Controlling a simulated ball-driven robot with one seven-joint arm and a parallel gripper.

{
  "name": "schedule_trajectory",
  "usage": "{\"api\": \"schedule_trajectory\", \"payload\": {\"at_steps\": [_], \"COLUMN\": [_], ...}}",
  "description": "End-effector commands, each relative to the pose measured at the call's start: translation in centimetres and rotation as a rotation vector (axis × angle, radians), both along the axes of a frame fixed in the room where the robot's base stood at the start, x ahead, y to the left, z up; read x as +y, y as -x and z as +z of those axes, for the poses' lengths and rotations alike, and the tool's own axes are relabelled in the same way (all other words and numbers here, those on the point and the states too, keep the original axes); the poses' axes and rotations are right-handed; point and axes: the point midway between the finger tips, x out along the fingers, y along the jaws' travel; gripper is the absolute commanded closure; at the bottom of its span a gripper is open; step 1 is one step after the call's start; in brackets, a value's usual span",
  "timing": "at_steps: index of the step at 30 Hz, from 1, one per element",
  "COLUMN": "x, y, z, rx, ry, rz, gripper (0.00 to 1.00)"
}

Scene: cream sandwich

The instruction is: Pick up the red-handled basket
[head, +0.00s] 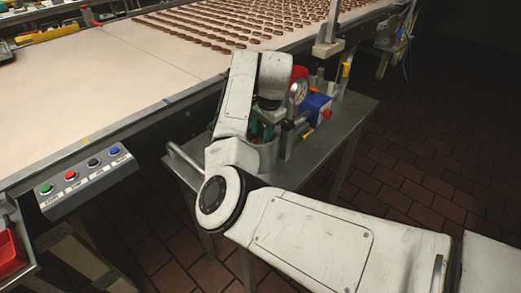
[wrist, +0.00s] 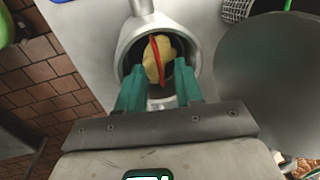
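In the wrist view, a thin curved red strip (wrist: 157,58) lies across a yellowish mass (wrist: 151,68) inside a round metal pot (wrist: 126,49). The strip may be the basket's red handle, but I cannot make out a basket body. My gripper (wrist: 160,76) has two teal fingers reaching into the pot mouth, one on each side of the strip, with a gap between them. I cannot tell whether they touch anything. In the head view, my arm partly hides the metal pot (head: 267,155) and most of the gripper.
A mesh basket (wrist: 236,10) with a green handle is at the wrist view's top right, beside a large grey round surface (wrist: 270,70). In the head view, a blue box (head: 316,103) and a gauge (head: 298,91) stand on the metal side table (head: 345,115). A conveyor (head: 90,90) runs behind.

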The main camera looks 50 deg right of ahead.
Motion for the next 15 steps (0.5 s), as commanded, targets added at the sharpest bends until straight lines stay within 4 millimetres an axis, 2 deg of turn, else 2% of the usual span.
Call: {"api": "schedule_trajectory", "payload": {"at_steps": [8, 15], "x": [0.02, 0.01], "y": [-0.1, -0.08], "z": [-0.4, -0.37], "rx": [-0.001, 0.0], "ry": [0.0, 0.0], "rz": [0.0, 0.0], "gripper": [0.64, 0.86]}}
